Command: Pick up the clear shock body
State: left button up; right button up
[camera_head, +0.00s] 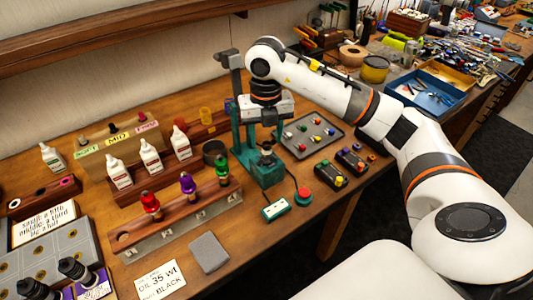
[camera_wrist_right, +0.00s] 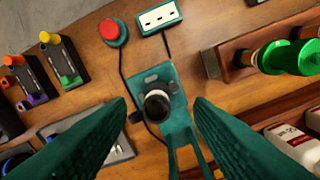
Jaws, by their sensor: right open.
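In the head view a small dark piece on the teal stand (camera_head: 262,172) shows below my right gripper (camera_head: 262,132). In the right wrist view my right gripper (camera_wrist_right: 160,102) is open, with its teal fingers apart on either side of the cylinder and nothing held. My left gripper is not in view.
A wooden rack (camera_head: 180,217) holds red, purple and green-topped pieces left of the stand. A red button (camera_head: 303,196) and a teal box (camera_head: 276,209) lie in front. A grey tray (camera_head: 325,148) of small parts and white bottles (camera_head: 150,155) stand nearby.

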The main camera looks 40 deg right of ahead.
aim_at(267, 151)
jog(key=shift+f, duration=0.7)
jog(key=f, duration=0.1)
jog(key=f+p, duration=0.1)
jog(key=f, duration=0.1)
jog(key=f+p, duration=0.1)
jog(key=shift+w+d+f, duration=0.15)
jog(key=shift+d, duration=0.15)
jog(key=shift+f, duration=0.4)
grip_shut()
